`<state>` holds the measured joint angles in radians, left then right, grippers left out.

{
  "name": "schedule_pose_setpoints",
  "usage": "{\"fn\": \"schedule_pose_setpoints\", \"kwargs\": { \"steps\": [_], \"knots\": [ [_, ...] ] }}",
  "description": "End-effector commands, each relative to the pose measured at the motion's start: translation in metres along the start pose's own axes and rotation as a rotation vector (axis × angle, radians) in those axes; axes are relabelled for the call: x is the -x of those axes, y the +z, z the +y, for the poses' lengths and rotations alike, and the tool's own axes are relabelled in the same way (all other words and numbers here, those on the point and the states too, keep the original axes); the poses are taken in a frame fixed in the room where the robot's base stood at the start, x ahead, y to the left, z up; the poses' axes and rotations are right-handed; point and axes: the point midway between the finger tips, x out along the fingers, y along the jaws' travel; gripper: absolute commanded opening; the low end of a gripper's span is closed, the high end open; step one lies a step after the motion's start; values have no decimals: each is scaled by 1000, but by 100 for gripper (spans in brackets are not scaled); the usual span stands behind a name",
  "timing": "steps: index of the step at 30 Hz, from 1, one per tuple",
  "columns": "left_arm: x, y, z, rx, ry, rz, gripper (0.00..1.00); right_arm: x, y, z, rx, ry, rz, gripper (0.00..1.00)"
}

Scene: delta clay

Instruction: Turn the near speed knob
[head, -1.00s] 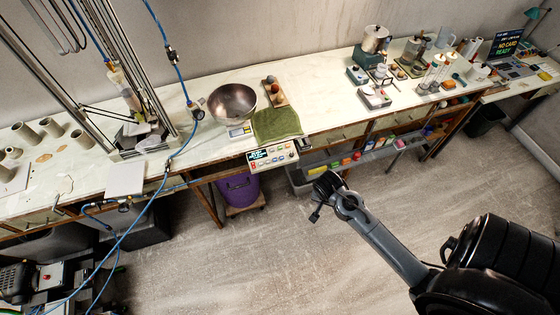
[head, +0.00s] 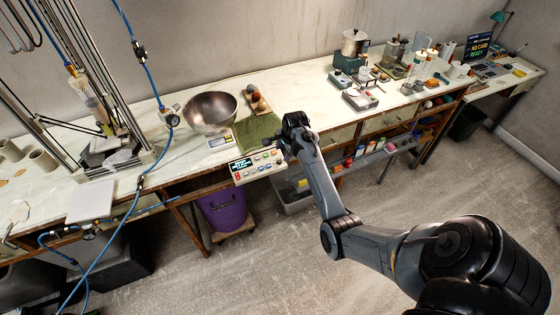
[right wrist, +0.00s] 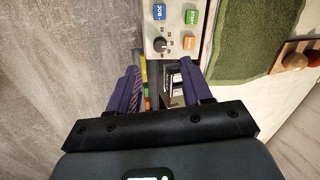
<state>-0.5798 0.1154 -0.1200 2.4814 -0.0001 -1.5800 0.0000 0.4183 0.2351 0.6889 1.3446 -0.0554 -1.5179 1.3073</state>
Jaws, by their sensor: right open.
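A pale control panel (head: 258,166) with a small lit display and several coloured buttons is on the front edge of the long bench. In the right wrist view, a black knob (right wrist: 160,45) with a numbered dial is on the panel (right wrist: 152,30), near blue, green and orange buttons. My right gripper (head: 284,145) is at the panel's right end in the head view. In the right wrist view my right gripper (right wrist: 158,82) is open and empty, its purple fingers apart, with the knob beyond the gap between them. My left gripper is not in view.
A green towel (head: 256,132) lies on the bench behind the panel, near a metal bowl (head: 211,109) and a wooden board (head: 257,104). A purple bin (head: 224,211) stands below. A shelf with coloured items is under the bench. The floor in front is open.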

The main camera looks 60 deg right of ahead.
Motion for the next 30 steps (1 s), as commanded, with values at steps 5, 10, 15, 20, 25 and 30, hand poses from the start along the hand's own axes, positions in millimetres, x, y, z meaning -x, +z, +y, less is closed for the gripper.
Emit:
{"fn": "schedule_pose_setpoints", "kwargs": {
  "steps": [5,10,15,20,25,30],
  "knots": [
    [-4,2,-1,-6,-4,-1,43,-32,-1,1,1,4,1,49],
    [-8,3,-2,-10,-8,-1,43,-56,0,1,2,2,1,49],
    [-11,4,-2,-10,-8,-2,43,-72,0,0,1,2,2,49],
    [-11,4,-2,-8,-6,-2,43,-79,0,0,1,0,2,49],
    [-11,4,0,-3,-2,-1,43,-79,0,0,1,0,2,49],
    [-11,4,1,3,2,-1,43,-79,0,0,1,0,2,40]
  ]
}}
